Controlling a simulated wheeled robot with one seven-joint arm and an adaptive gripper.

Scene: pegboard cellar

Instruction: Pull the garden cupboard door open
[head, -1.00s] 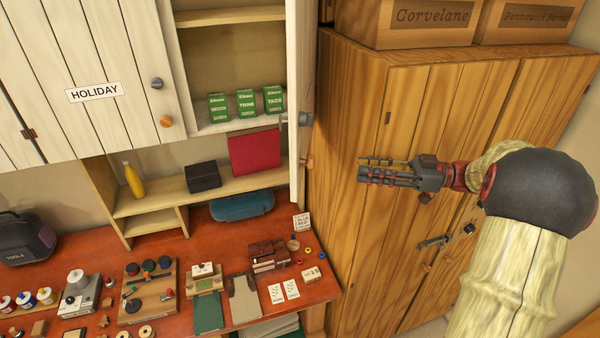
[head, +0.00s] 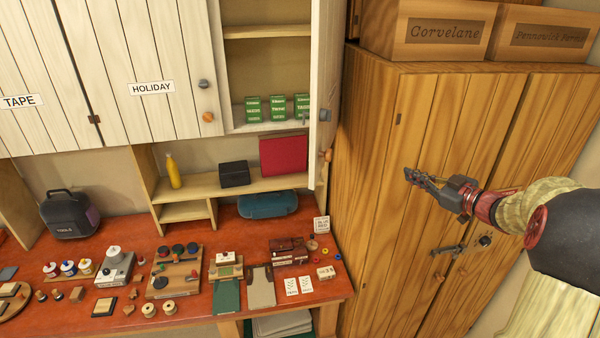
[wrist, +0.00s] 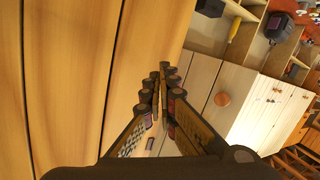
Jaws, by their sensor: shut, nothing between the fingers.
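A white plank wall cupboard at the upper middle of the head view stands open, with green boxes (head: 277,108) on its lower shelf. No GARDEN label is readable; I take this as the garden cupboard. Its door (head: 325,70) is swung out toward me and seen nearly edge-on, with a grey knob (head: 323,115) and a wooden knob (head: 326,155) near its lower end. My gripper (head: 408,174) is shut and empty, right of the door and apart from it, before the tall wooden cabinet.
The tall brown cabinet (head: 400,190) with a dark handle (head: 447,250) fills the right side, close to my gripper. Crates (head: 440,35) stand on top. A red workbench (head: 130,245) with many small items lies below left. The HOLIDAY door (head: 150,60) is closed.

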